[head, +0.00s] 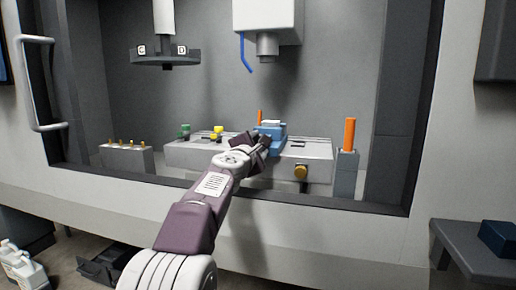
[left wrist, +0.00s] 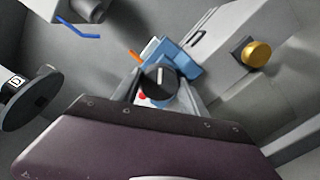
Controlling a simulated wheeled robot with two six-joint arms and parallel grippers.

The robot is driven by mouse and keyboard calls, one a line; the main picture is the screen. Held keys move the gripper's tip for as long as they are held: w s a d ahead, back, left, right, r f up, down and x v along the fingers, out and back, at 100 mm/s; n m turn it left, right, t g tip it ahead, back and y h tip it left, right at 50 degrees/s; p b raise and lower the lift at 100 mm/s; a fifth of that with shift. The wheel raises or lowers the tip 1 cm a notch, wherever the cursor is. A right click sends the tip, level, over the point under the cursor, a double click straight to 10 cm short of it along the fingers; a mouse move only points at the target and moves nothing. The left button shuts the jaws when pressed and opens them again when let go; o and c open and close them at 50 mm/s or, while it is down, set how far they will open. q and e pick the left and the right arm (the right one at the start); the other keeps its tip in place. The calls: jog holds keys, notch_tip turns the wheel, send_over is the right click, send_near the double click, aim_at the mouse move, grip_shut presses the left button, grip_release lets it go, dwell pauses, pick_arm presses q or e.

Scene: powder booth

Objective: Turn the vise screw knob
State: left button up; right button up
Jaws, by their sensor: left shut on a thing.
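The blue vise (head: 274,130) sits on the grey bench block (head: 318,160) in the booth, and it also shows in the left wrist view (left wrist: 182,57). Its screw knob (left wrist: 158,80) is a dark round knob with a white line, on the near side of the vise. My left gripper (head: 263,141) reaches in from the front and is shut on the knob, with a finger on each side of it. In the head view my gripper hides the knob. A pale piece (head: 271,123) shows at the top of the vise. My right gripper is not in view.
A yellow knob (head: 301,171) sticks out of the block front. An orange rod (head: 349,134) stands on a grey post at right. A white machine head (head: 267,20) with a blue hose hangs above. A round disc (head: 165,56) hangs at upper left.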

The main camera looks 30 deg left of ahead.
pick_arm(q)
jog(key=m+b, duration=0.1)
jog(key=m, duration=0.3)
jog(key=m+b, duration=0.1)
jog(key=m, duration=0.3)
jog(key=m+b, duration=0.1)
jog(key=m, duration=0.3)
jog(key=shift+f, duration=0.25)
dwell(0.5)
jog(key=o, duration=1.4)
jog(key=shift+r, duration=0.1)
jog(key=shift+b, duration=0.3)
